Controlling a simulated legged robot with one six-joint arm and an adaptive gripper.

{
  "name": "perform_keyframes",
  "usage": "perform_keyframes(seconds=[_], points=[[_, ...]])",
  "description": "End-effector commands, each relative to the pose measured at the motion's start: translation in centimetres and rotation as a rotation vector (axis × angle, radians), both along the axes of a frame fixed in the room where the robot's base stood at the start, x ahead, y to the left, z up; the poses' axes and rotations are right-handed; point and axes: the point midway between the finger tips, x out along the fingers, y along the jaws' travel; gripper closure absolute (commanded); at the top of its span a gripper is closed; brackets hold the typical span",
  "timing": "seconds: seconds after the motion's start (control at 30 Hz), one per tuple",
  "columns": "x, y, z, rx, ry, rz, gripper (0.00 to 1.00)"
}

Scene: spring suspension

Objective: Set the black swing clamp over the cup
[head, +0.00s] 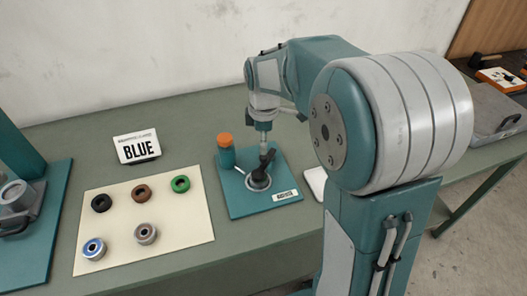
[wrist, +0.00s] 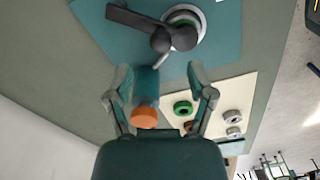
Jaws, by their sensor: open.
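The black swing clamp (head: 266,160) stands on the teal fixture plate (head: 236,206) at the cup (head: 258,181). In the wrist view the clamp (wrist: 135,20) has a long arm pointing left, and its rounded black parts overlap the near-left edge of the pale-ringed cup (wrist: 189,14). I cannot tell whether they touch the cup. My gripper (head: 264,146) is above the clamp in the head view. In the wrist view my gripper (wrist: 158,78) has its two fingers spread apart with nothing held, and the clamp lies beyond the fingertips.
An orange-topped teal cylinder (head: 225,152) stands at the plate's back left corner. A cream mat (head: 115,225) with several rings and bearings lies left, with a BLUE sign (head: 138,147) behind it. A white object (head: 315,182) lies right of the plate.

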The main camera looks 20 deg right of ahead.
Motion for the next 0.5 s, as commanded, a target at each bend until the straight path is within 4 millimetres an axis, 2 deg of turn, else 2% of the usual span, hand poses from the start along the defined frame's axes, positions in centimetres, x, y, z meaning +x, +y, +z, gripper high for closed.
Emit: perform_keyframes(seconds=[0.03, 0.2, 0.33, 0.5], points=[[0.1, 0.0, 1.2, -0.001, -0.005, 0.0, 0.3], [0.1, 0.0, 4.4, 0.0, -0.003, 0.0, 0.3], [0.1, 0.0, 5.9, -0.001, 0.001, 0.0, 0.3], [0.1, 0.0, 6.6, -0.001, 0.001, 0.0, 0.3]])
